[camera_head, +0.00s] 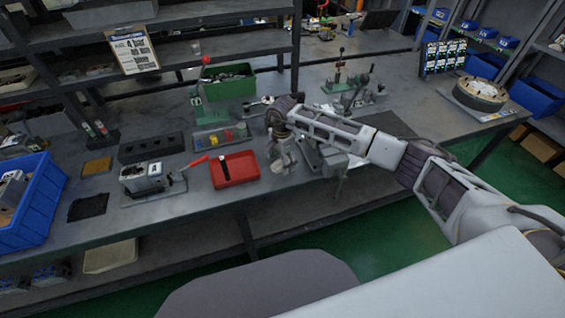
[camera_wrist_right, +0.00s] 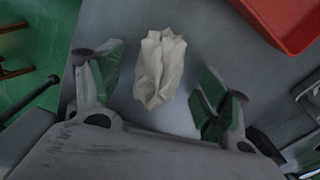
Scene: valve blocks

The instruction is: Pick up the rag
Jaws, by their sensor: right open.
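The rag (camera_wrist_right: 160,68) is a crumpled off-white cloth lying on the grey workbench (camera_wrist_right: 195,30) in the right wrist view. It lies between the two spread fingers of my right gripper (camera_wrist_right: 158,75), with visible room on both sides, and neither finger appears to touch it. In the head view my right gripper (camera_head: 283,156) points down over the bench, just right of the red tray. The rag is hard to make out there under the gripper. My right gripper is open and empty. My left gripper is not in either view.
A red tray (camera_head: 234,169) with a dark item in it stands left of my right gripper. A small parts tray (camera_head: 219,137) with coloured pieces and a green bin (camera_head: 228,82) are behind it. A clamp fixture (camera_head: 150,182) and a blue crate (camera_head: 38,205) stand further left.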

